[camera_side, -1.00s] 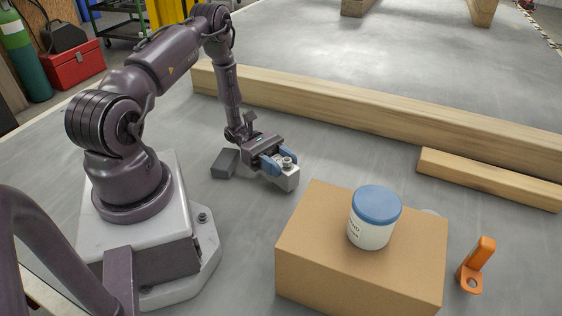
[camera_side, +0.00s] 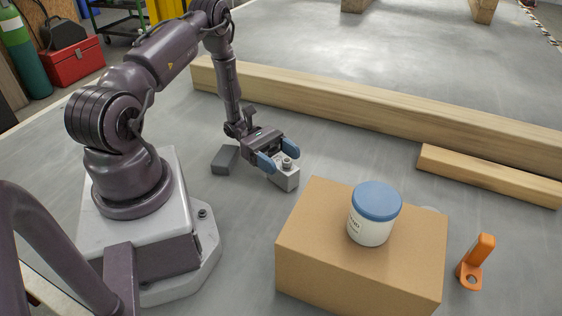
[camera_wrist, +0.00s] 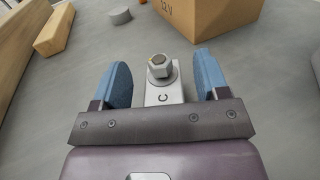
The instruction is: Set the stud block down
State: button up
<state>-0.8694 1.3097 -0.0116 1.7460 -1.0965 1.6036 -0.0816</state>
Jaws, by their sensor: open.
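The stud block (camera_side: 287,179) is a light grey block with a metal stud and nut on top. It sits upright on the grey floor, left of the cardboard box. In the wrist view the block (camera_wrist: 164,95) shows a letter C on its top and stands between the two blue fingers. My gripper (camera_side: 278,157) is open around the block, with a gap on each side of it in the wrist view (camera_wrist: 163,82). The block's near end is hidden behind the gripper's palm in the wrist view.
A cardboard box (camera_side: 340,268) with a blue-lidded white tub (camera_side: 372,226) stands to the right. A dark grey block (camera_side: 225,160) lies left of my gripper. Wooden beams (camera_side: 370,108) lie behind. An orange bracket (camera_side: 477,262) stands far right. Floor between block and beams is clear.

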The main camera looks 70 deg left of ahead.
jog(key=v, duration=0.4)
jog(key=shift+a+f, duration=0.1)
jog(key=d+r+m+g+y, duration=0.2)
jog(key=d+r+m+g, duration=0.15)
jog(key=r, duration=0.85)
jog(key=s+d+r+m+t+y, duration=0.1)
jog(key=s+d+r+m+y, duration=0.3)
jog(key=r+m+y, duration=0.3)
jog(key=s+d+r+m+t+y, duration=0.1)
jog(key=s+d+r+m+y, duration=0.3)
jog(key=d+r+m+y, duration=0.3)
notch_tip(320, 180, up, 5)
jog(key=m, duration=0.5)
jog(key=shift+y, duration=0.3)
